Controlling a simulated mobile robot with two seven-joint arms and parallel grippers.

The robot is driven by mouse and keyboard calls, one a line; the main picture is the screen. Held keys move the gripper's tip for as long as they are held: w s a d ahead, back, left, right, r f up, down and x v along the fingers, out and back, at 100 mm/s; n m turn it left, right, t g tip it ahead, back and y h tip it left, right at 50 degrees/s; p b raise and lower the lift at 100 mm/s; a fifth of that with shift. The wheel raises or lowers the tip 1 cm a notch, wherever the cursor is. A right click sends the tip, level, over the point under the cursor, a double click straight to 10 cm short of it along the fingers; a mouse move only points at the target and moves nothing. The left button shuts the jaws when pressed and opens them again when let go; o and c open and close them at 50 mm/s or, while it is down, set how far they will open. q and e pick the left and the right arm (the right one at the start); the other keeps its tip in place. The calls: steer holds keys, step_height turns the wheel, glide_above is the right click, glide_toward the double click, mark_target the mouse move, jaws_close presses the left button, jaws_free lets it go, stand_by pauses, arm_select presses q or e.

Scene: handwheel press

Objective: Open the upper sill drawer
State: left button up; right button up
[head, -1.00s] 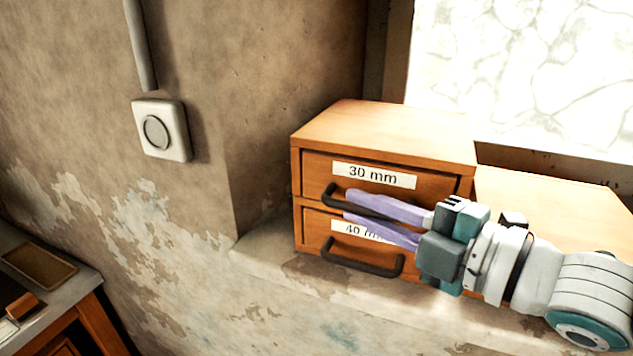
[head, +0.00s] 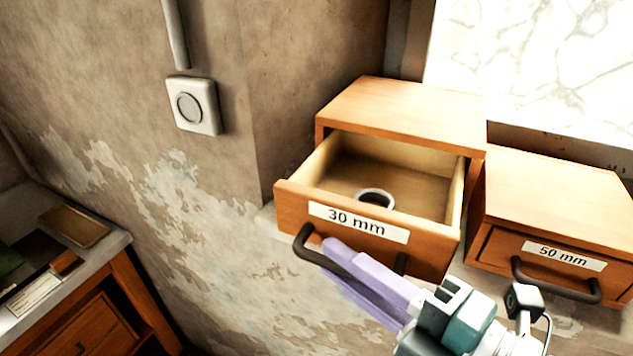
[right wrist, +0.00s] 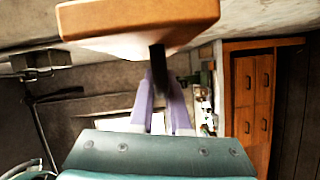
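The upper sill drawer (head: 290,207), labelled 30 mm, stands well out of its wooden cabinet (head: 408,108). A grey-white ring (head: 376,196) lies inside it. My right gripper (head: 330,262) has its purple fingers on either side of the drawer's dark bar handle (head: 303,244) and appears shut on it. In the right wrist view the handle (right wrist: 157,62) runs between the fingers, below the wooden drawer front (right wrist: 140,20). The lower drawer, labelled 40 mm earlier, is hidden behind the open one. My left gripper is not in view.
A second wooden cabinet with a closed 50 mm drawer (head: 510,258) stands close on the right. A wall box (head: 193,106) with a round disc is at upper left. A bench (head: 118,243) with small items is at lower left.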

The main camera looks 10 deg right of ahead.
steer(key=o, duration=0.5)
steer(key=shift+c, duration=0.2)
steer(key=f+b+v, duration=0.1)
steer(key=b+v, duration=0.1)
steer(key=v, duration=0.8)
steer(key=shift+r, duration=0.5)
